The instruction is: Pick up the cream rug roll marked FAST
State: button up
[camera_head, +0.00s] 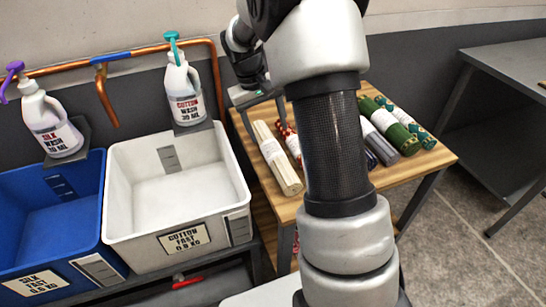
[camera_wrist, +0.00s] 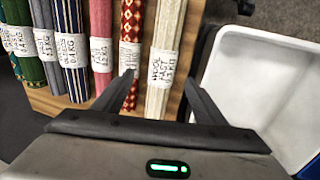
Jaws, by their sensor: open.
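The cream rug roll (camera_head: 284,173) lies at the left end of the wooden table, with a white paper label around it. In the wrist view the cream roll (camera_wrist: 170,22) runs lengthwise between the fingers, and its label shows the word FAST. My gripper (camera_wrist: 159,78) is open and empty, with one finger on each side of the roll in that picture. The left finger overlaps the red patterned roll (camera_wrist: 132,22) beside it. In the head view my gripper (camera_head: 262,115) is at the roll's far end; whether the fingers touch it is unclear. My arm hides part of the table.
More rolls, including a pink one (camera_wrist: 101,20), a dark striped one (camera_wrist: 69,18) and green ones (camera_head: 388,122), lie side by side on the table (camera_head: 437,162). A white basin (camera_head: 180,190) and a blue basin (camera_head: 50,210) stand left, below soap bottles and a copper pipe.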

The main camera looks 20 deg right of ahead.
aim_at(272, 149)
jog(key=b+x, duration=0.1)
jog(key=x, duration=0.4)
jog(key=shift+f, duration=0.3)
jog(key=x, duration=0.1)
jog(key=b+x, duration=0.1)
jog(key=x, duration=0.3)
jog(key=shift+w+a+f+b, duration=0.15)
jog(key=shift+a+f+b, duration=0.05)
jog(key=shift+b, duration=0.2)
jog(key=shift+r, duration=0.1)
jog(key=c, duration=1.4)
